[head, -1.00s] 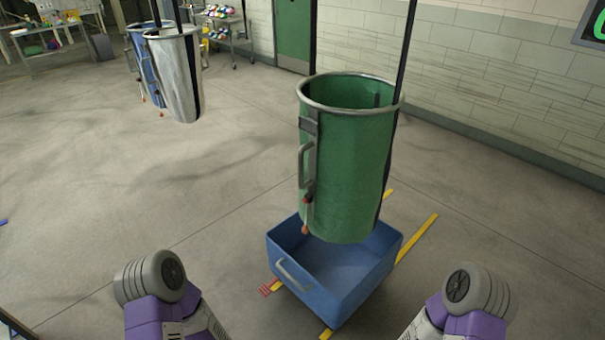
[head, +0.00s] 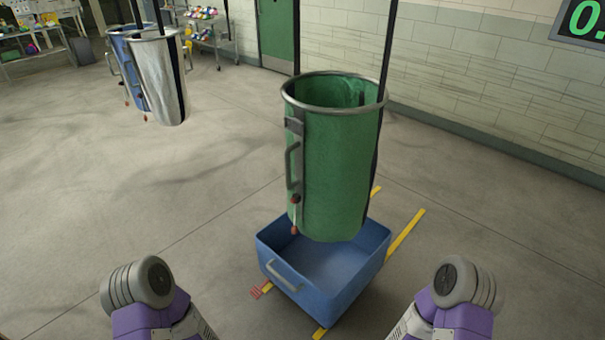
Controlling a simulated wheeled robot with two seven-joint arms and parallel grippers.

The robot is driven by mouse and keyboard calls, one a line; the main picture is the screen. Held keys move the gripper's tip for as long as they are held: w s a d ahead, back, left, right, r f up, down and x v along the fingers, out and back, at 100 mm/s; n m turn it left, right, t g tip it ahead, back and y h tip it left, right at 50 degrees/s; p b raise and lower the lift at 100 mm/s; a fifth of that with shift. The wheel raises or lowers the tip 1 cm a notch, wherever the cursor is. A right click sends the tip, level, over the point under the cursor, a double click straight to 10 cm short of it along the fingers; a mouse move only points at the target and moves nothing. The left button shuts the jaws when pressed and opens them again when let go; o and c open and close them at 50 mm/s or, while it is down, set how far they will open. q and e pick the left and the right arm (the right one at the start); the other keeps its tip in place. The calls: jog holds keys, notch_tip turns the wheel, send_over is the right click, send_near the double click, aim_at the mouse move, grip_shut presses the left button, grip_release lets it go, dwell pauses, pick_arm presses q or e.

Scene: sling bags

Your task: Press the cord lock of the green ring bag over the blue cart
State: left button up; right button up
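Parts of my two arms show at the bottom left and bottom right. Neither gripper is in view.
Yellow floor strips (head: 405,234) run beside and under the cart. A silver bag (head: 157,80) and a blue bag (head: 124,60) hang at the back left. Shelves with colourful items (head: 205,27) stand behind. A wall and a green-digit display are on the right. Floor around the cart is clear.

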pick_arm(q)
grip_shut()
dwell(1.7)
